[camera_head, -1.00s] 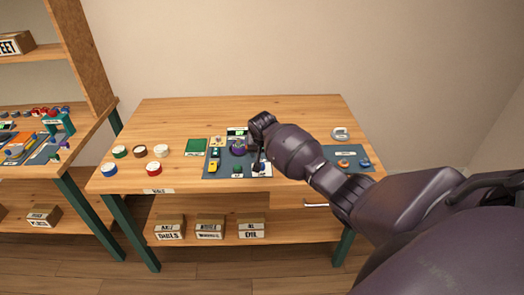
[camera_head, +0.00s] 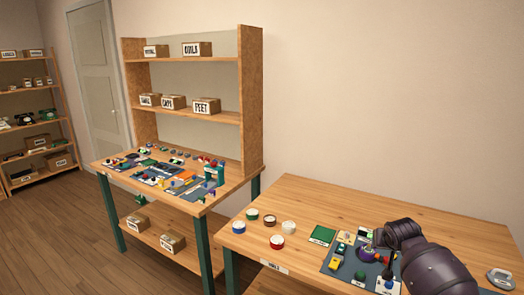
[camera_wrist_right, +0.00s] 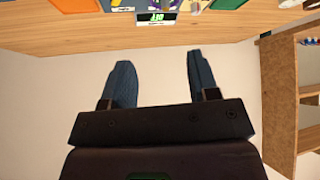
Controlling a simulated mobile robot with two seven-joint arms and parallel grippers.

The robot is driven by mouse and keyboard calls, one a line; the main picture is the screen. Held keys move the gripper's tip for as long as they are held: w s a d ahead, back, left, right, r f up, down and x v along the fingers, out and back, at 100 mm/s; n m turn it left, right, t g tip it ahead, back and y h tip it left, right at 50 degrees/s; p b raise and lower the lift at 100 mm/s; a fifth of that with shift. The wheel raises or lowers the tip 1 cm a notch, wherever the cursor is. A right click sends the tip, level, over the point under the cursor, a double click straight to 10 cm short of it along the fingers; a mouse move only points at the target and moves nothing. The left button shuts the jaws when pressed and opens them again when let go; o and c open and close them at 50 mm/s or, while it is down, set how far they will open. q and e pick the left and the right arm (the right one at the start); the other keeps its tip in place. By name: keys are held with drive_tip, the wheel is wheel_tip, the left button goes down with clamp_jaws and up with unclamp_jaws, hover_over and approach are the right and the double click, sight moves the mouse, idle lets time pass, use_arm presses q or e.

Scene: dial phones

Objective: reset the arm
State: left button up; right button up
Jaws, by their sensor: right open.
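My right arm (camera_head: 434,268) reaches in over the right part of the wooden table in the head view, by a dark mat with small coloured parts. The head view does not clearly show its fingertips. In the right wrist view my right gripper (camera_wrist_right: 160,82) is open, its two blue-grey fingers wide apart with nothing between them. Beyond the fingers are bare wall and the table edge (camera_wrist_right: 200,33). My left gripper is in neither view.
The near table (camera_head: 310,200) carries several round tubs (camera_head: 276,241), a green board (camera_head: 323,235) and a grey device (camera_head: 501,279). A workbench with shelves (camera_head: 185,117) stands at the left, crowded with parts. The wall behind is bare.

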drive_tip(key=s+a+r+n+t+y, duration=0.2)
drive_tip(key=a+n+t, duration=0.2)
drive_tip(key=a, duration=0.3)
drive_tip(key=s+a+f+n+t+y, duration=0.1)
drive_tip(key=s+a+f+n+t, duration=0.2)
drive_tip(key=s, duration=0.7)
drive_tip(key=s+f+m+g, duration=0.1)
drive_tip(key=s+f, duration=0.3)
drive_tip(key=s, duration=0.5)
drive_tip(key=s+a+f+m+g, duration=0.1)
drive_tip(key=s+f, duration=0.4)
drive_tip(key=s, duration=0.4)
drive_tip(key=s+f+m+g+h, duration=0.1)
drive_tip(key=s+f, duration=0.3)
drive_tip(key=s, duration=0.6)
drive_tip(key=shift+a+f+b, duration=0.25)
drive_tip(key=shift+f+b, duration=0.05)
drive_tip(key=shift+b, duration=0.15)
drive_tip(key=shift+s, duration=0.1)
